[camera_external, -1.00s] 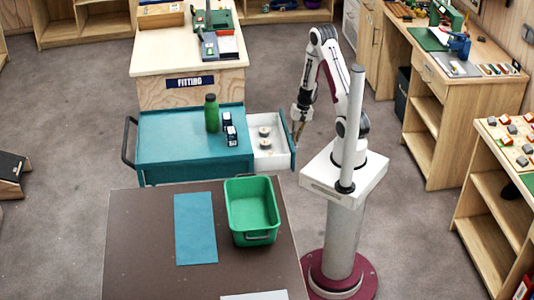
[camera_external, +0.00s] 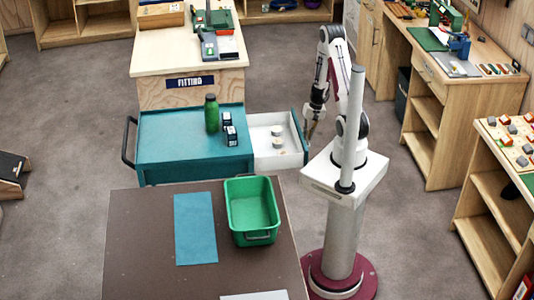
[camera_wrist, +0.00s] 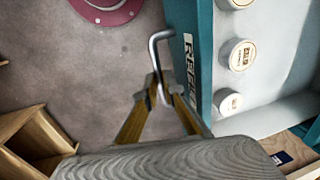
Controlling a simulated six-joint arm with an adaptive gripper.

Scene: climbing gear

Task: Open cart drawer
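The teal cart (camera_external: 175,150) stands left of my arm, and its white-lined drawer (camera_external: 262,154) is pulled out to the right. The drawer's teal front (camera_external: 300,137) faces my arm and also shows in the wrist view (camera_wrist: 202,80), with lettering on it. My gripper (camera_external: 309,133) is at this front. In the wrist view my fingertips (camera_wrist: 160,82) close around the silver drawer handle (camera_wrist: 154,46); the exact contact is small. Round white pucks (camera_wrist: 241,54) lie inside the drawer, apart from my gripper.
A green bottle (camera_external: 211,114) and small dark-and-white items (camera_external: 230,134) stand on the cart. A brown table (camera_external: 143,240) with a green bin (camera_external: 252,212) is in front. The wooden fitting bench (camera_external: 190,60) is behind.

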